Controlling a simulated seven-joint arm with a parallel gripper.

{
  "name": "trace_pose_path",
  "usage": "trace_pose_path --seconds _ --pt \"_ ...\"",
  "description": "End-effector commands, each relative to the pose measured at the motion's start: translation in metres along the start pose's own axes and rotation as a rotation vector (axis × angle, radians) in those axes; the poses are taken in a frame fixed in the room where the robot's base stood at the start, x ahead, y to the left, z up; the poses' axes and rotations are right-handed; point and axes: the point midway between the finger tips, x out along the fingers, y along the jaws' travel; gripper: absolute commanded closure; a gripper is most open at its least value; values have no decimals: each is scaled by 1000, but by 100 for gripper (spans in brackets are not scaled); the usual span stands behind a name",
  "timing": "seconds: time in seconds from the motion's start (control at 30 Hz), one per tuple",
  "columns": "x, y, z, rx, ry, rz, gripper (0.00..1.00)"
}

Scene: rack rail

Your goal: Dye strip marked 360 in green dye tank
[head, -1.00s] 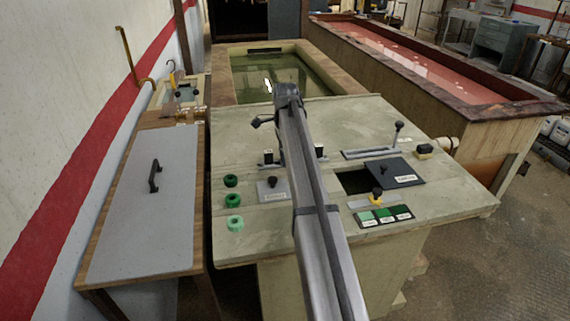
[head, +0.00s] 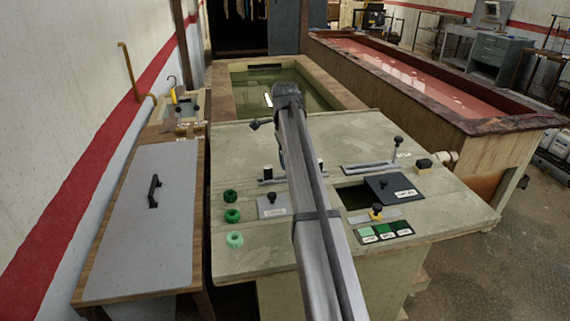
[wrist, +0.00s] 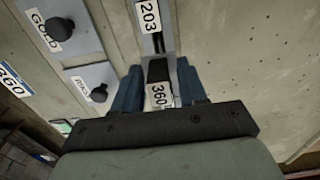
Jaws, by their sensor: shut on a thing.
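A piece marked 203 (wrist: 149,15) is farther along the same line. The green dye tank (head: 240,105) is at the far edge of the pale worktop in the head view, holding green liquid.
Knobs on plates marked GOLD (wrist: 55,28) and RINSE (wrist: 98,92) are left of the gripper. The pale worktop (head: 350,135) also bears a dark lidded opening, levers and green buttons. A red-liquid tank (head: 545,120) is at the right and a grey-topped bench (head: 120,250) at the left.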

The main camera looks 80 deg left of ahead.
Motion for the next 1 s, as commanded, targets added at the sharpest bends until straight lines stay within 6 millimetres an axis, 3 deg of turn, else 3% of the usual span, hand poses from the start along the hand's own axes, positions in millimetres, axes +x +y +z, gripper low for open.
trace_pose_path --seconds 0.6,1.0 --pt "-50 -1 0 0 0 -1 80" --pt "-65 0 0 0 0 0 80"
